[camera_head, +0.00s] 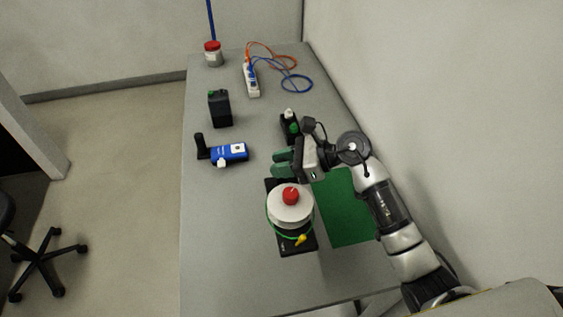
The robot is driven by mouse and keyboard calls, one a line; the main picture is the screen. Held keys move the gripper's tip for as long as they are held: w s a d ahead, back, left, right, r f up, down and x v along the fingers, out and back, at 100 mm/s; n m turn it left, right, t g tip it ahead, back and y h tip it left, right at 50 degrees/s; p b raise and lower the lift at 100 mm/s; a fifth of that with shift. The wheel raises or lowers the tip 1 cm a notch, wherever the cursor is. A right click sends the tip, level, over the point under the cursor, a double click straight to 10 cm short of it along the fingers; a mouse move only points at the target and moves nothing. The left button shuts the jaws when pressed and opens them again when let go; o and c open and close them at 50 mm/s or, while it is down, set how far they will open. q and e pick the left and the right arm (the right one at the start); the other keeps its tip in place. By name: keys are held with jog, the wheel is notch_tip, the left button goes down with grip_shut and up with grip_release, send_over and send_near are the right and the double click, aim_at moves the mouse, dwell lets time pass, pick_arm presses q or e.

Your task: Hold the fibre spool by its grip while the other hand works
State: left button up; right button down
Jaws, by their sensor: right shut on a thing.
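The fibre spool (290,213) is a white round reel with a red knob (291,195) on top and a green fibre with a yellow end (300,240). It sits on a black base (298,251) on the bench. My right gripper (280,164) reaches in from the right and is just behind the reel, clear of the red knob. Its fingers are shut at the back end of the spool's base, on what appears to be the spool's grip; the grip itself is mostly hidden. My left gripper is not in view.
A green mat (346,215) lies right of the spool. A black device (289,126) stands close behind the gripper. A blue device (232,152), a black box (220,108), a white strip (251,80) with cables and a red-lidded jar (213,54) stand farther off. The front-left bench is clear.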

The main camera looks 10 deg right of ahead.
jog(key=shift+f+b, duration=4.35)
jog(key=shift+f, duration=0.25)
